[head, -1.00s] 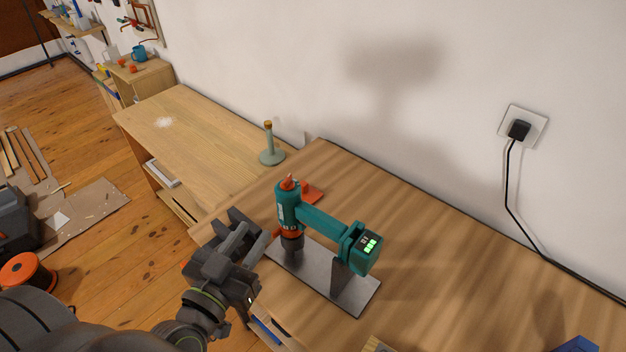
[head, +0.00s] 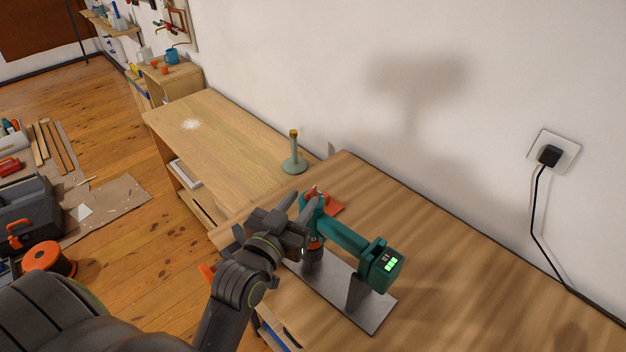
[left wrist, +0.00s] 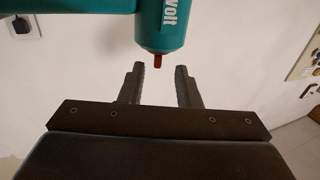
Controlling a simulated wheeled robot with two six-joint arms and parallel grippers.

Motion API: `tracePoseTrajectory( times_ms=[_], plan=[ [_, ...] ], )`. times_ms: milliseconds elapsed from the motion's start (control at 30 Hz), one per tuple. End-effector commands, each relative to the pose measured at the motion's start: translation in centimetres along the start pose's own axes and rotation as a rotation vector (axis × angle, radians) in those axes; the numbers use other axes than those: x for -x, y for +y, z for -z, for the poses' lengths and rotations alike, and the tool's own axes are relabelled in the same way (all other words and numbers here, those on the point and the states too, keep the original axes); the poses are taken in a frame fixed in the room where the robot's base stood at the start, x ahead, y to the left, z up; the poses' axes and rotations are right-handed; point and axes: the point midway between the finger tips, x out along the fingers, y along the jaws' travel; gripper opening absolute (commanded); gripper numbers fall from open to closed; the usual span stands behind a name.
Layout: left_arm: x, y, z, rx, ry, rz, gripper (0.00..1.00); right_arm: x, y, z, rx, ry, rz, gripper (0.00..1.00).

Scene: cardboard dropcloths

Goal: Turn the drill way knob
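My right gripper is not in view.
A wooden workbench (head: 470,290) has free room right of the drill. A lower wooden bench (head: 225,135) holds a green stand (head: 294,160). A wall socket with a black plug (head: 550,155) is at the right.

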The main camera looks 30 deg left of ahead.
Motion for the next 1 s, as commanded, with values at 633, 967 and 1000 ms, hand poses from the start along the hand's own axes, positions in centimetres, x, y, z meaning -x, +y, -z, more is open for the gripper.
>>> tracePoseTrajectory(
  times_ms=[633, 967, 1000],
  plan=[
    [-6.0, 0.0, 0.0, 0.000, 0.001, 0.000, 0.30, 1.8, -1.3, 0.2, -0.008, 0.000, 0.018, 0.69],
    [-5.9, 0.0, 0.0, 0.000, 0.001, 0.000, 0.04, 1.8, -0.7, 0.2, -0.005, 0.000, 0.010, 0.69],
    [-5.9, 0.0, 0.0, 0.000, 0.001, 0.000, 0.00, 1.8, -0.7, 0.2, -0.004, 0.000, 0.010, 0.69]
  ],
)
